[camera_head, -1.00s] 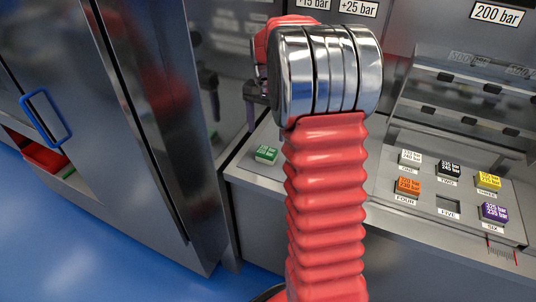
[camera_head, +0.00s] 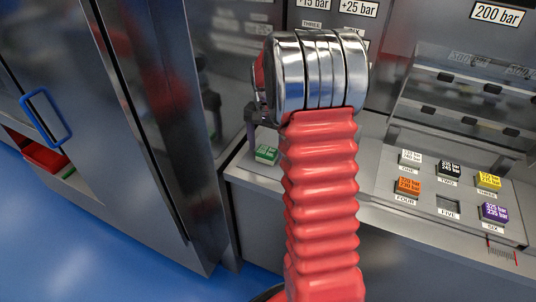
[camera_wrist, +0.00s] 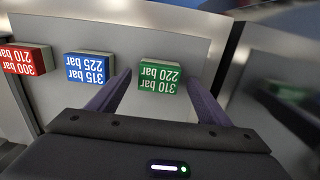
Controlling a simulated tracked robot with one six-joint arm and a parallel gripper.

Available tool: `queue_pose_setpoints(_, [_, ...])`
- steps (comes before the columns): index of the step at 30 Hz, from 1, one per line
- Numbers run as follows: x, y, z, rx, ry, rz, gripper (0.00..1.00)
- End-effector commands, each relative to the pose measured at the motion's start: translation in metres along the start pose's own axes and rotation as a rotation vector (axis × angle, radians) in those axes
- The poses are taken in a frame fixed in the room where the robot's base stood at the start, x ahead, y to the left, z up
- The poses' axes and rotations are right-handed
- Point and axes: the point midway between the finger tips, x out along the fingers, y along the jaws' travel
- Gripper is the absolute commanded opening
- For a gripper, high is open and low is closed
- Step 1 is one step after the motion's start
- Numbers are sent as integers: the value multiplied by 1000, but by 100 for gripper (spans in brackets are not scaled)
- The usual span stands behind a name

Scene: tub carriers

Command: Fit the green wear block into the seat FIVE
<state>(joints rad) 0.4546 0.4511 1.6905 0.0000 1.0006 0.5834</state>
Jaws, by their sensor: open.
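The green wear block (camera_head: 266,154), marked 310 bar / 220 bar, lies on the grey counter left of my arm in the head view. In the wrist view the green block (camera_wrist: 160,75) shows between the tips of my gripper (camera_wrist: 159,79), upside down. My gripper's purple fingers are open and empty, one on each side of the block in the picture; I cannot tell how far above it they are. In the head view my gripper (camera_head: 252,122) is mostly hidden behind my wrist. Seat FIVE (camera_head: 448,207) is an empty square recess in the panel's front row.
Seats around FIVE hold blocks: white (camera_head: 411,158), black (camera_head: 449,169), yellow (camera_head: 488,181), orange (camera_head: 407,187) and purple (camera_head: 494,212). In the wrist view, a blue block (camera_wrist: 89,67) and a red block (camera_wrist: 26,60) lie left of the green one. A tall steel cabinet (camera_head: 150,130) stands left.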

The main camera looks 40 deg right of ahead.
Motion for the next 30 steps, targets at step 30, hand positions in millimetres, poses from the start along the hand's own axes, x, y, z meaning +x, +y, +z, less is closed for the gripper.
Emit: queue_pose_setpoints(30, [23,0,0,1,1,0,55])
